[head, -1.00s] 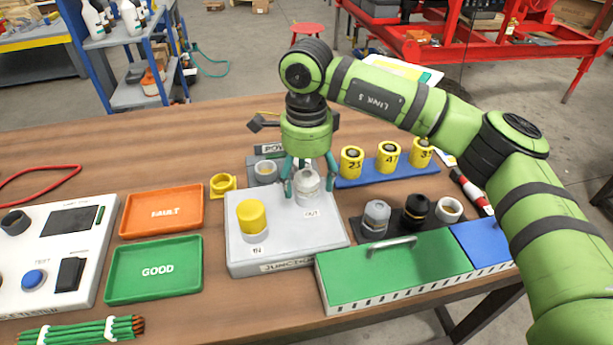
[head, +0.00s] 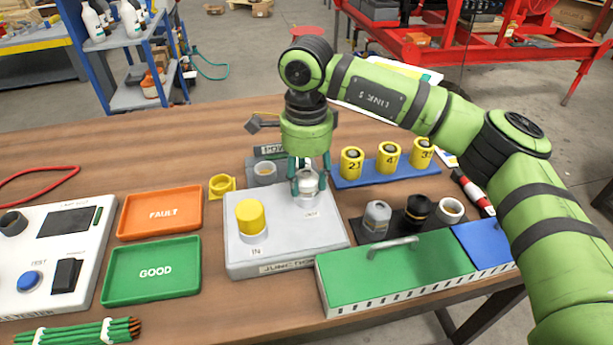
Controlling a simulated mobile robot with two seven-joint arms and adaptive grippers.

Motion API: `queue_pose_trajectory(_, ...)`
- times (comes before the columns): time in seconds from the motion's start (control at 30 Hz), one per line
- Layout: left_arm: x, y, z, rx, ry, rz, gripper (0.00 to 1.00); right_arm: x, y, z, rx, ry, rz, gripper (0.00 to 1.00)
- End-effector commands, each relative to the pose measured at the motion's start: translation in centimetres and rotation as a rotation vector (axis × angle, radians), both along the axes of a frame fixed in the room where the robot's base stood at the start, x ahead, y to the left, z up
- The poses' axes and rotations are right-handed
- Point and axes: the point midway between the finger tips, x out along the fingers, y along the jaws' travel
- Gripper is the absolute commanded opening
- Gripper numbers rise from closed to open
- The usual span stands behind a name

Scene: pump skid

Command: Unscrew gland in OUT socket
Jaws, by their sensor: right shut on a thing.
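The junction box (head: 280,243) is a light grey block on the wooden bench, with sockets marked IN and OUT. A yellow cap (head: 250,216) stands on the IN socket. A silvery-grey gland (head: 308,183) stands upright at the OUT socket (head: 307,199). My right gripper (head: 308,187) points straight down over it, its teal fingers shut around the gland. The fingers hide part of the gland, and I cannot tell whether its thread is still in the socket. My left gripper is not in view.
An orange FAULT tray (head: 161,212) and a green GOOD tray (head: 152,270) lie left of the box. Right of it are a black holder (head: 400,224) with grey, black and white fittings, and a green lidded case (head: 395,272). Numbered yellow parts (head: 388,155) stand on a blue rack behind.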

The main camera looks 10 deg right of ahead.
Motion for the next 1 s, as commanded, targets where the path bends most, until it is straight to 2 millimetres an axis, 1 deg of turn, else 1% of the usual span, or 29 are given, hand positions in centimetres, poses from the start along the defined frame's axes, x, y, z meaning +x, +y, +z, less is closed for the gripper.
queue_pose_trajectory(0.03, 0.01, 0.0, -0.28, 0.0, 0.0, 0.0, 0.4, -0.06, 0.03, -0.31, 0.0, 0.003, 0.054, 0.14)
queue_pose_trajectory(0.1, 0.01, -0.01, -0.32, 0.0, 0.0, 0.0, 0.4, -0.08, 0.03, -0.28, -0.001, 0.004, 0.11, 0.14)
queue_pose_trajectory(0.27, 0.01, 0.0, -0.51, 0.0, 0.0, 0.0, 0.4, -0.11, 0.04, -0.32, -0.001, 0.005, 0.211, 0.14)
queue_pose_trajectory(0.4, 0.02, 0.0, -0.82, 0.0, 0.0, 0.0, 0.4, -0.11, 0.04, -0.35, -0.001, 0.005, 0.398, 0.14)
queue_pose_trajectory(0.5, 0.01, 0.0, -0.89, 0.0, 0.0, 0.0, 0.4, -0.12, 0.04, -0.34, -0.001, 0.006, 0.497, 0.14)
queue_pose_trajectory(0.6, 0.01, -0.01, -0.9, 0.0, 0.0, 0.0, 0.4, -0.14, 0.05, -0.33, -0.001, 0.007, 0.539, 0.14)
queue_pose_trajectory(0.77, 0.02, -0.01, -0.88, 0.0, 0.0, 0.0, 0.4, -0.16, 0.06, -0.34, -0.001, 0.008, 0.541, 0.14)
queue_pose_trajectory(0.8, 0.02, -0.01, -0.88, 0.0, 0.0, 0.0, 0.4, -0.17, 0.07, -0.34, -0.001, 0.008, 0.541, 0.57)
queue_pose_trajectory(0.83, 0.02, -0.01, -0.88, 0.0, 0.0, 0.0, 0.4, -0.16, 0.07, -0.33, -0.001, 0.008, 0.54, 0.69)
queue_pose_trajectory(0.87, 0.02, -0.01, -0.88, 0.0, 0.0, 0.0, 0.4, -0.15, 0.07, -0.31, -0.001, 0.007, 0.54, 0.73)
queue_pose_trajectory(1.0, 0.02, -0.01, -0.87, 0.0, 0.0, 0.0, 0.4, -0.11, 0.05, -0.22, -0.001, 0.005, 0.538, 0.73)
